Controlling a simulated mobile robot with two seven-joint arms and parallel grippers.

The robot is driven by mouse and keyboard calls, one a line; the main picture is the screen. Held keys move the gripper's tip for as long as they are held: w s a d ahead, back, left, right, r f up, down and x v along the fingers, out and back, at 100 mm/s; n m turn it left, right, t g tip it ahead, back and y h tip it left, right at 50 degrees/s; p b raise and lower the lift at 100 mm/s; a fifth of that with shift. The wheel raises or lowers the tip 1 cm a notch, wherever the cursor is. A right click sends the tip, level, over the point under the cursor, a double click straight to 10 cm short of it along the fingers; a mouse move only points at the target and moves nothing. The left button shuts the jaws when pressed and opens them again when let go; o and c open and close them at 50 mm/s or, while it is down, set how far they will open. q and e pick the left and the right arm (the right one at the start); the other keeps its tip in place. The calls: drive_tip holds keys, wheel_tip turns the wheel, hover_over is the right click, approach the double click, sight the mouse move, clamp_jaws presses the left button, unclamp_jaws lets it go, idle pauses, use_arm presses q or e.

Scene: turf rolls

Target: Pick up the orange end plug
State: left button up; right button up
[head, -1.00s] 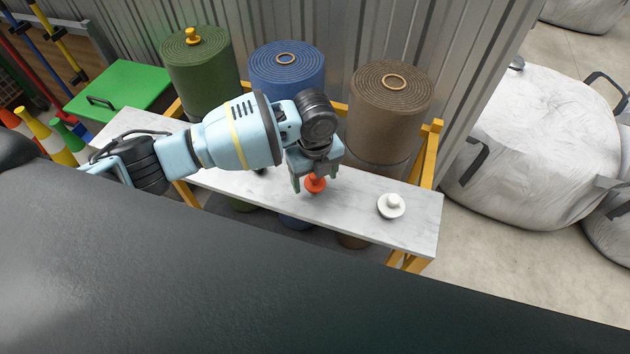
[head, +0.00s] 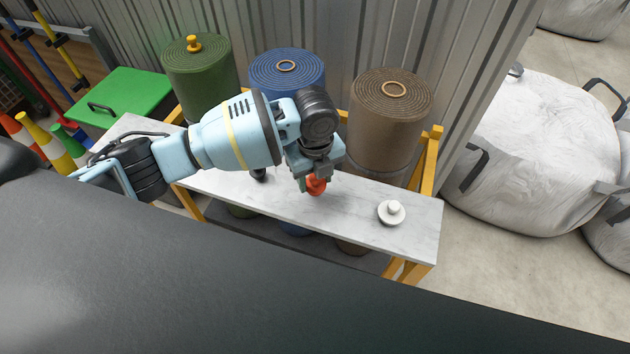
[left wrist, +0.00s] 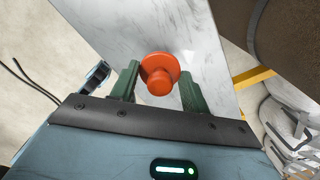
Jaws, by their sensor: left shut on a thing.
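The orange end plug (head: 317,185) is over the white marble-look shelf (head: 350,205), under my left gripper (head: 314,184). In the left wrist view the orange end plug (left wrist: 159,74) shows a round flange and a knob, between the two green fingers of my left gripper (left wrist: 158,88). The fingers are shut on it. I cannot tell whether the plug still touches the shelf. My right gripper is not in view.
A white plug (head: 391,210) sits to the right on the shelf. A black plug (head: 258,175) is partly hidden behind my arm. Green (head: 197,75), blue (head: 287,75) and brown (head: 388,120) rolls stand behind the shelf. A green lid (head: 120,95) lies at left.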

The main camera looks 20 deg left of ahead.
use_arm(q)
drive_tip(key=shift+r, duration=0.85)
drive_tip(key=s+a+r, duration=0.1)
drive_tip(key=s+a, duration=1)
drive_tip(key=shift+a, duration=0.35)
drive_tip(key=shift+r, duration=0.2)
